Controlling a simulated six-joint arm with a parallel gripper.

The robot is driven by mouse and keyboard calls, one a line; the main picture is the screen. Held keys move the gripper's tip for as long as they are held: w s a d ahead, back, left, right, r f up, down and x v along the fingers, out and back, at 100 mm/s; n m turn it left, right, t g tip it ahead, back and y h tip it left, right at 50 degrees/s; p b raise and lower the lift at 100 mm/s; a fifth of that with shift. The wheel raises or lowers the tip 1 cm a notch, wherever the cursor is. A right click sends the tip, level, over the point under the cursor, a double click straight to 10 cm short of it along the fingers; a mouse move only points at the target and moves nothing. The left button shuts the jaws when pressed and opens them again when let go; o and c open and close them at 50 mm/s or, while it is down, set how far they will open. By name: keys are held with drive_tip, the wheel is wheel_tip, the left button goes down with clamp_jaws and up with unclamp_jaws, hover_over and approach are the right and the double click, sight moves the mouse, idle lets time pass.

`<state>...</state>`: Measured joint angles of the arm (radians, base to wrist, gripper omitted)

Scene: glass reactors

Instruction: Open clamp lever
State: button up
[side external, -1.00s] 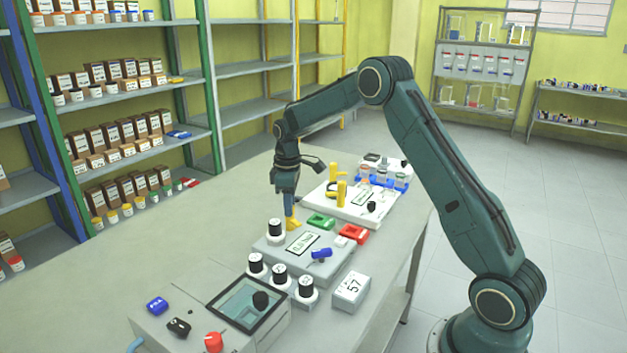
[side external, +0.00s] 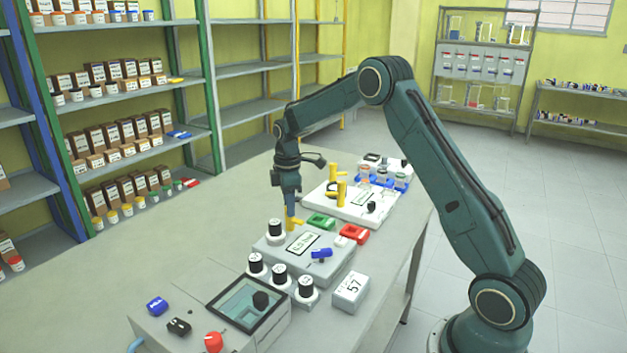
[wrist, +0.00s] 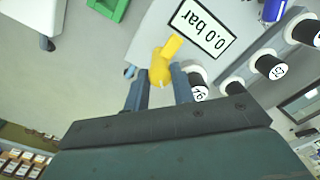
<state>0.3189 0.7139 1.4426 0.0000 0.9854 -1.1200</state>
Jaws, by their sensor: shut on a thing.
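The clamp lever is a small yellow handle (side external: 295,222) at the back left of a grey box with a display (side external: 303,242). In the wrist view the yellow lever (wrist: 160,68) lies between my two fingers, its arm pointing toward the display, which reads 0.0 bar (wrist: 201,30). My gripper (side external: 290,222) points straight down over the lever and is shut on it; it also shows in the wrist view (wrist: 158,88). The fingers partly hide the lever in the side view.
A black-capped vial (side external: 275,231) stands close beside my gripper, and several more (side external: 279,274) stand in front of the box. The table's left side is clear.

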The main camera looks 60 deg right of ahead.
drive_tip(key=o, duration=1)
drive_tip(key=shift+r, duration=0.1)
wheel_tip(320, 180, up, 14)
idle(0.4)
